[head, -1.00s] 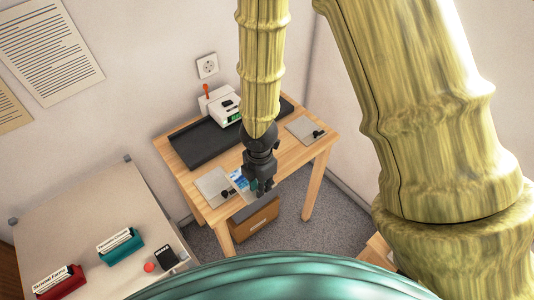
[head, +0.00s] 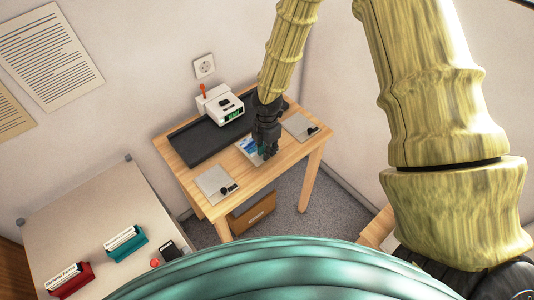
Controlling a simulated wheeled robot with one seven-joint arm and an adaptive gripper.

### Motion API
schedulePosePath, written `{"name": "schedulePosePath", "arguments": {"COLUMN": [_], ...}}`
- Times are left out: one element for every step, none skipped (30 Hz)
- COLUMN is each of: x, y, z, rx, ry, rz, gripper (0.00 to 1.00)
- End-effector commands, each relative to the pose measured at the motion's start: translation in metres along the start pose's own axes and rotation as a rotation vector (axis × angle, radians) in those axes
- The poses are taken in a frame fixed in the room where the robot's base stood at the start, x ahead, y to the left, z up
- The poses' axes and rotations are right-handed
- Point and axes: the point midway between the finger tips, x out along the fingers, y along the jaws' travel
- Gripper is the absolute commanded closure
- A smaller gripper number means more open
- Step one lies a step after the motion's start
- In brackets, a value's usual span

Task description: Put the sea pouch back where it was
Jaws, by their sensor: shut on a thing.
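The sea pouch (head: 247,147), a flat sheet with a blue picture and a pale edge, is at the middle of the wooden table, between two grey plates. My gripper (head: 267,153) is shut on its right side and partly covers it. I cannot tell whether the pouch touches the tabletop or is held just above it.
A grey plate with a black clip (head: 214,184) lies at the table's front left, another (head: 299,127) at the right. A black mat (head: 200,143) and a white machine with a green display (head: 222,106) are behind. A pale side table (head: 90,205) holds red and teal card holders.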

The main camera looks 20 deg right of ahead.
Motion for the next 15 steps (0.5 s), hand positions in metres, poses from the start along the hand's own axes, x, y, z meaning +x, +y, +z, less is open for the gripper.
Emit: {"name": "schedulePosePath", "arguments": {"x": [0.001,0.004,0.007,0.010,0.013,0.016,0.019,0.022,0.025,0.027,0.029,0.031,0.033,0.034,0.035], "y": [0.002,0.001,0.001,0.000,0.001,0.001,0.001,0.001,0.001,0.001,0.001,0.001,0.001,0.001,0.001], "z": [0.003,0.002,0.002,0.002,0.001,0.001,0.002,0.002,0.002,0.002,0.002,0.002,0.002,0.002,0.002], "rx": [0.002,0.000,-0.001,-0.001,-0.001,0.000,0.000,0.001,0.001,0.000,0.000,0.000,0.000,0.000,0.001], "ry": [0.000,0.000,-0.001,-0.001,0.000,0.000,-0.001,-0.001,-0.001,-0.001,-0.001,-0.001,0.000,0.000,0.000], "rz": [0.000,-0.002,-0.003,-0.003,-0.002,-0.002,-0.002,-0.002,-0.002,-0.001,-0.001,-0.001,-0.002,-0.001,-0.001], "gripper": [1.00,1.00,1.00,1.00,1.00,1.00,1.00,1.00,1.00,1.00,1.00,1.00,1.00,1.00,1.00]}}
